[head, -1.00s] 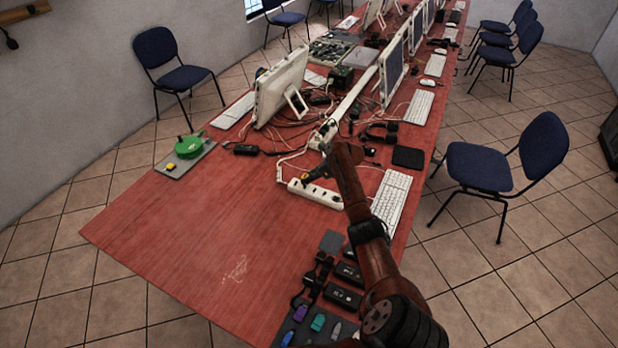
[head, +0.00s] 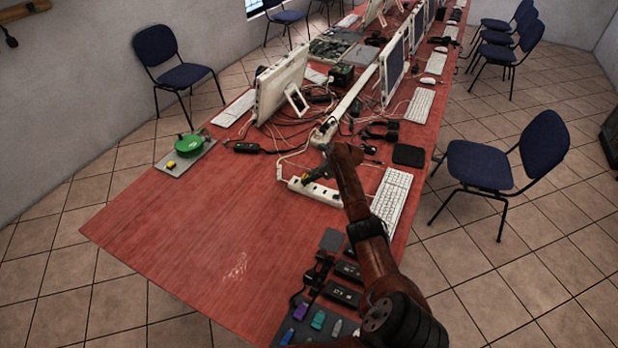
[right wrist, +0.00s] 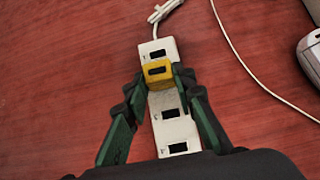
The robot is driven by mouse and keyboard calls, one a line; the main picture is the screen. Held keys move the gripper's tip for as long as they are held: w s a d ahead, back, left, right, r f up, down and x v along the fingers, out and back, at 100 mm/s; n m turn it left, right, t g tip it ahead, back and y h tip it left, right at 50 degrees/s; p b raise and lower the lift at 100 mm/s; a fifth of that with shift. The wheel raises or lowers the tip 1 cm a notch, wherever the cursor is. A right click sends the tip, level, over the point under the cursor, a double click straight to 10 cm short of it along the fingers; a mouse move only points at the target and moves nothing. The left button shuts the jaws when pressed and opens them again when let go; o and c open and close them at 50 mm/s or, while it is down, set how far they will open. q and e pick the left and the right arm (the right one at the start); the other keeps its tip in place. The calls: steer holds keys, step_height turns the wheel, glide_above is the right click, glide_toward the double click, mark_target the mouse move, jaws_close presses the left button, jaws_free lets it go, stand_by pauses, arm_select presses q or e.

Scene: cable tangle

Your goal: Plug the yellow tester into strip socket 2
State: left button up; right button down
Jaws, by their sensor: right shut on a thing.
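The yellow tester (right wrist: 158,71) is held between the fingertips of my right gripper (right wrist: 160,84), which are shut on it. It is in line with the white power strip (right wrist: 155,99), between the end socket (right wrist: 157,54) and two lower sockets. It covers the strip's second socket position, so that socket is hidden. I cannot tell whether the tester is above the strip or seated in it. In the head view my right gripper (head: 317,174) is over the strip (head: 323,197). My left gripper is not in view.
A white keyboard (head: 391,199) lies right of the strip. Cables and a white monitor (head: 281,86) are behind it. A green reel (head: 189,146) and a small yellow item (head: 170,164) are at the left. Black boxes (head: 342,294) stand at the front right. The front-left table is clear.

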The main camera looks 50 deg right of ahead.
steer(key=shift+f, duration=0.65)
steer(key=c, duration=1.5)
jaws_free()
steer(key=shift+c, duration=0.2)
steer(key=shift+r, duration=0.15)
steer(key=v, duration=1.1)
steer(key=shift+s+r, duration=0.2)
steer(key=shift+s, duration=0.15)
steer(key=shift+d, duration=0.1)
